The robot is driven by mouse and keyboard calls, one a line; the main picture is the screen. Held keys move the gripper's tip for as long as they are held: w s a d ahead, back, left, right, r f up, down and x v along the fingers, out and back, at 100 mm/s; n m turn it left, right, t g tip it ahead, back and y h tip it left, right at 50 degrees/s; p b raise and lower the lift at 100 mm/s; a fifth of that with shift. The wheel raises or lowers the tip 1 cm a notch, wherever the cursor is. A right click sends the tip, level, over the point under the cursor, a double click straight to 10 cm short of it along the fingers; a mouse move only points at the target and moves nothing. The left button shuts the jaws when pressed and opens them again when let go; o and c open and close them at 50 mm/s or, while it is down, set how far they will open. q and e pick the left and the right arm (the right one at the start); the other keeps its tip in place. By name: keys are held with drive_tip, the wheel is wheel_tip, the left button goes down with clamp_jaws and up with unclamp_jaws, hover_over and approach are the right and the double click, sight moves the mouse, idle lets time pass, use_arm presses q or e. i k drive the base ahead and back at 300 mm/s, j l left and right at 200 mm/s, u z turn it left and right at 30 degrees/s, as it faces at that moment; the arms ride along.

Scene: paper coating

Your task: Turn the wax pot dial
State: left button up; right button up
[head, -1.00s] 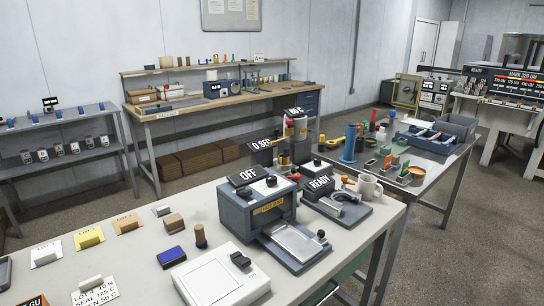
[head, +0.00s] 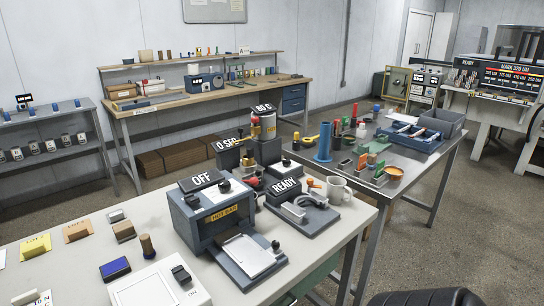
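A small pot-like unit (head: 265,127) with a temperature sign (head: 264,109) that seems to read 80 C stands at the far end of the near bench, behind the READY unit. It has a yellow label and a dark and steel body. I take it for the wax pot, but its dial is too small to make out. Neither of my grippers is in view.
The near bench (head: 75,252) holds a blue HOT BAR press (head: 214,217) with an OFF sign, a READY unit (head: 302,211), a white mug (head: 338,189) and a white switch box (head: 160,284). A second table (head: 430,165) with a blue tray stands behind right.

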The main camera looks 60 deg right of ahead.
sight(287, 162)
drive_tip(key=k+l+u, duration=0.15)
drive_tip(key=l, duration=0.15)
drive_tip(key=l+u, duration=0.1)
drive_tip(key=l, duration=0.2)
drive_tip(key=k+l+u, duration=0.15)
drive_tip(key=k+l, duration=0.15)
drive_tip(key=l, duration=0.2)
drive_tip(key=k+l, duration=0.1)
drive_tip(key=l, duration=0.2)
drive_tip(key=k+l+u, duration=0.1)
drive_tip(key=l, duration=0.25)
drive_tip(key=k, duration=0.05)
